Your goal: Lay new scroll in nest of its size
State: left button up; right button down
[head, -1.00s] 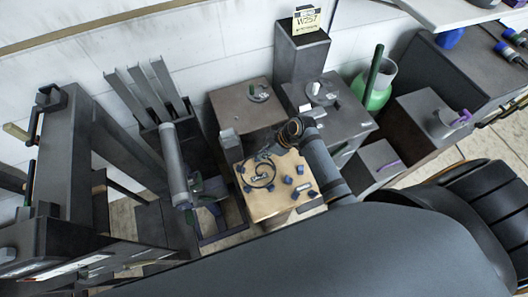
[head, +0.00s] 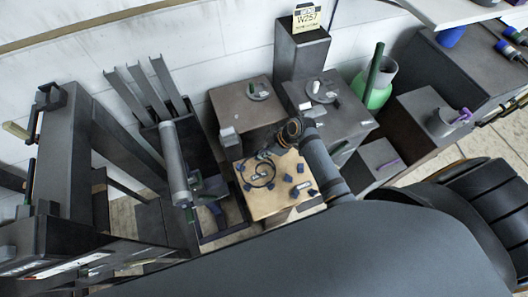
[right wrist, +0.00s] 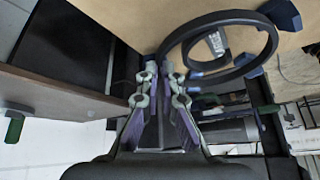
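A wooden board (head: 270,205) with several dark blue blocks (head: 300,167) and small white labels sits in the middle of the head view. A dark curled scroll (head: 263,184) shows over its left part. In the right wrist view the scroll (right wrist: 262,62) is a dark ring above the board (right wrist: 130,20), and its near end meets my fingertips. My right gripper (right wrist: 161,75) appears shut on that end. In the head view the right gripper (head: 268,153) is small and partly hidden by its wrist. Whether the scroll touches the board is unclear. My left gripper is not in view.
Dark boxes (head: 245,105) and (head: 345,120) with small pieces on top stand behind the board. A tall post (head: 302,55) carries a sign. A green container (head: 380,88) stands to the right. A slotted rack (head: 150,90) and an upright frame (head: 65,160) stand at left.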

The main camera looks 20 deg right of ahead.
jog(key=shift+f, duration=0.1)
dwell(0.3)
jog(key=c, duration=1.4)
grip_release()
jog(key=shift+c, duration=0.2)
jog(key=v, duration=1.2)
jog(key=shift+f, duration=0.1)
